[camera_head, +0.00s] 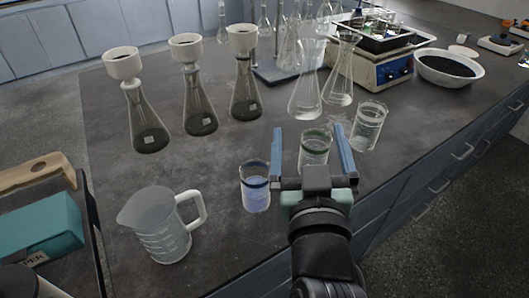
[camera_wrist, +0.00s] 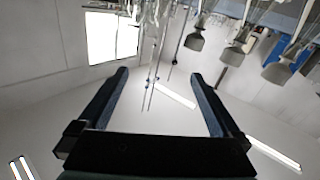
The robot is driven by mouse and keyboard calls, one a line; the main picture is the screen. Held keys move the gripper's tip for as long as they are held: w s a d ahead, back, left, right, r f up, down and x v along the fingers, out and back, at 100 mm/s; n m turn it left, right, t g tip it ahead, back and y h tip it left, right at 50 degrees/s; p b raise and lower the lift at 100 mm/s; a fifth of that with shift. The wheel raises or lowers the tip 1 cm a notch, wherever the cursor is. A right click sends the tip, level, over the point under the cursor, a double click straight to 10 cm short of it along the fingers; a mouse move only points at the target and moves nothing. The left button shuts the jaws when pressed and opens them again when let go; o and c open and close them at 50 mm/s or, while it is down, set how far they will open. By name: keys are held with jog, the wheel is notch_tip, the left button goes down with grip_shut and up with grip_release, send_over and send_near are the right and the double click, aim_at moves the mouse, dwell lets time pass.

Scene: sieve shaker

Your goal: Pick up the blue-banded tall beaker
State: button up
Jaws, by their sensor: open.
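The blue-banded beaker (camera_head: 255,187) stands upright on the dark bench in the head view, with a dark blue band near its rim and a bluish lower part. My gripper (camera_head: 309,133) is open, its two blue fingers pointing away over the bench, just right of this beaker.
A clear beaker (camera_head: 368,126) stands right of my gripper. A handled jug (camera_head: 160,228) stands left of the blue-banded beaker. Two empty flasks (camera_head: 306,95) and several filter-topped flasks (camera_head: 200,115) stand behind. A shaker (camera_head: 375,68) and a white bowl (camera_head: 447,66) are at back right.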

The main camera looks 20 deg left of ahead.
notch_tip(320, 180, down, 3)
jog(key=s+a+g+p, duration=0.2)
jog(key=g+p, duration=0.1)
jog(key=p, duration=0.2)
jog(key=n+g+y+p, duration=0.2)
jog(key=g+p, duration=0.1)
jog(key=p, duration=0.3)
send_near(258, 188)
jog(key=w, duration=0.1)
jog(key=x, duration=0.8)
jog(key=shift+s+a+f, duration=0.15)
jog(key=shift+s, duration=0.1)
jog(key=shift+f+x, duration=0.2)
jog(key=shift+x, duration=1)
jog(key=shift+f+x, duration=0.25)
jog(key=shift+x, duration=1)
jog(key=shift+s, duration=0.15)
grip_shut()
jog(key=shift+r, duration=0.2)
notch_tip(258, 188, up, 15)
jog(key=p, duration=0.5)
jog(key=shift+p, duration=0.35)
jog(key=shift+f, duration=0.15)
